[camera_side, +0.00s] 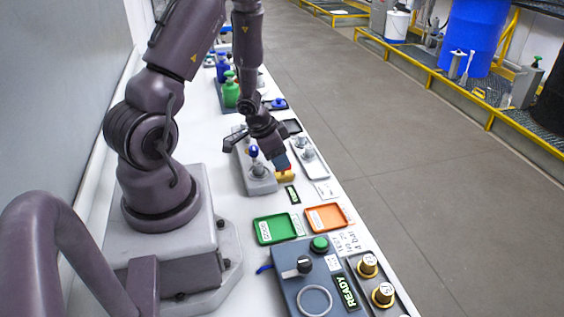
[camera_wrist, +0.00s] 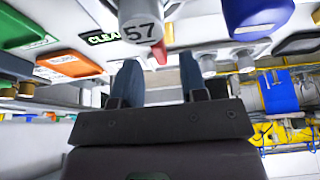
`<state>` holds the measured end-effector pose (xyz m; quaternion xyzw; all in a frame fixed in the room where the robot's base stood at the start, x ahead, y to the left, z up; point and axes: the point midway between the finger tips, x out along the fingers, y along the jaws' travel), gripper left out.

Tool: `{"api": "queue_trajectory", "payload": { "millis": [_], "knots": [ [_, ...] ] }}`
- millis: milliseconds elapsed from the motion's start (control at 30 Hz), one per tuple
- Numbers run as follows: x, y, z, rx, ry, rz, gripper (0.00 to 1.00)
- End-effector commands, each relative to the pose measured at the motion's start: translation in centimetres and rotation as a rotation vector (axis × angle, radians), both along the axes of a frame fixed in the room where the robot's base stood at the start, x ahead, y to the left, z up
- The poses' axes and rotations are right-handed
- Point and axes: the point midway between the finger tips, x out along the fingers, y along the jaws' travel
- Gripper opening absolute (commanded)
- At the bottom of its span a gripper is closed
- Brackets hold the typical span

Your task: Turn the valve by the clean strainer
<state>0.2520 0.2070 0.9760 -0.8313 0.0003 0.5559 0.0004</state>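My gripper (camera_side: 281,160) reaches down over the bench, with its blue fingertips beside a small yellow and red part (camera_side: 285,175). In the wrist view its two dark blue fingers (camera_wrist: 158,75) stand apart with a gap between them, and I see nothing held. A grey cylinder marked 57 (camera_wrist: 138,24) is just beyond the fingertips, with a red piece (camera_wrist: 159,52), possibly a valve handle, beside it. A CLEAN label (camera_wrist: 103,38) is left of the cylinder; a dark label (camera_side: 292,194) in the side view is too small to read. I cannot tell which part is the strainer.
A grey block with a blue-topped fitting (camera_side: 254,153) stands left of my gripper. A grey tray with metal fittings (camera_side: 308,155) lies to its right. Green (camera_side: 275,229) and orange (camera_side: 327,218) trays and a control box (camera_side: 315,275) are nearer the camera. The floor aisle is clear.

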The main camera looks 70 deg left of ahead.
Motion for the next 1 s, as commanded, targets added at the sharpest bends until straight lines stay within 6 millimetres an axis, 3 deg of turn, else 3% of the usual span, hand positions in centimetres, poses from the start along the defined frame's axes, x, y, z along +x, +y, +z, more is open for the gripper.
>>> {"api": "queue_trajectory", "payload": {
  "millis": [200, 533, 567, 733, 1000],
  "knots": [
    [0.8, 0.0, -1.8, -0.001, 0.000, 0.000, 0.39],
    [0.9, 0.0, -2.0, 0.000, -0.002, -0.001, 0.39],
    [0.9, 0.0, -2.0, 0.000, -0.002, -0.001, 0.37],
    [0.9, 0.0, -2.0, 0.000, -0.001, 0.000, 0.00],
    [0.9, 0.0, -2.0, 0.000, -0.001, -0.011, 0.00]
  ]
}}
